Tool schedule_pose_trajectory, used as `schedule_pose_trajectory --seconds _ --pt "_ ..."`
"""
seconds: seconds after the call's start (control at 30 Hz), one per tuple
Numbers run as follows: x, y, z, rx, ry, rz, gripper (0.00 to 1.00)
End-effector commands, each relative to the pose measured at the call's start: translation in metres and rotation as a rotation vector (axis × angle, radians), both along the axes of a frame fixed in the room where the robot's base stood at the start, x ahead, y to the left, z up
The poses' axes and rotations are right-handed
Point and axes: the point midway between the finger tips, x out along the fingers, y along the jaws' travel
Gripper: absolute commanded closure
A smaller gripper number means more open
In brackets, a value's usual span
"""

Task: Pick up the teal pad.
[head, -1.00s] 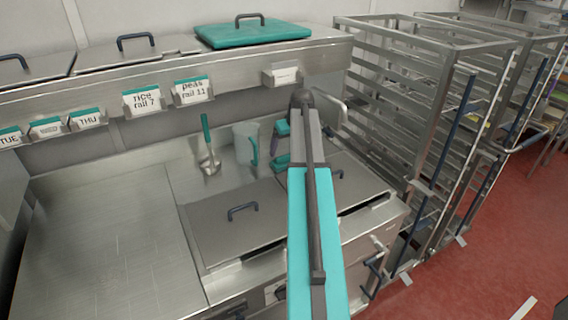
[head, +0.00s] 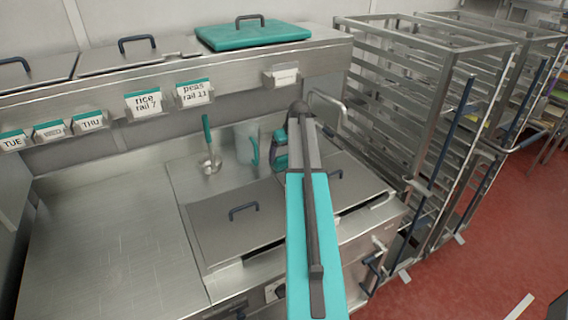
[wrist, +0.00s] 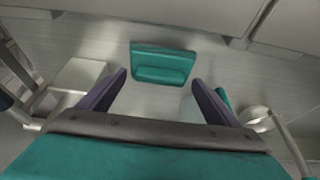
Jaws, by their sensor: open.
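The teal pad (wrist: 163,66) lies on a grey metal surface in the wrist view, a flat block with a raised strip along its near side. My gripper (wrist: 160,80) is open, with its two purple fingers spread to either side of the pad in the picture. Nothing is held between them. How high the fingers are above the pad is hard to tell. In the head view my arm hides most of this spot. Only small teal and dark parts show beside the arm, and I cannot tell pad from gripper there.
A clear jug (head: 245,143) with a teal handle and a teal-handled ladle (head: 208,150) stand left of my arm. Lidded kettle (head: 236,222) is in front. A shelf with labels (head: 320,55) runs above. The left counter (head: 100,230) is clear.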

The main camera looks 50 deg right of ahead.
Motion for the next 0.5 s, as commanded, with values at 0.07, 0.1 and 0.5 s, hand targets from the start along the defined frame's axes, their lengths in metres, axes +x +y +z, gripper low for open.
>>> schedule_pose_trajectory --seconds 0.07,0.1,0.5 --pt "-0.0001 -0.0001 0.0001 0.000 0.000 0.000 0.16" --pt "-0.0001 -0.0002 0.0002 0.000 0.000 0.000 0.16" --pt "-0.0004 -0.0003 0.0001 0.000 0.000 -0.001 0.72"
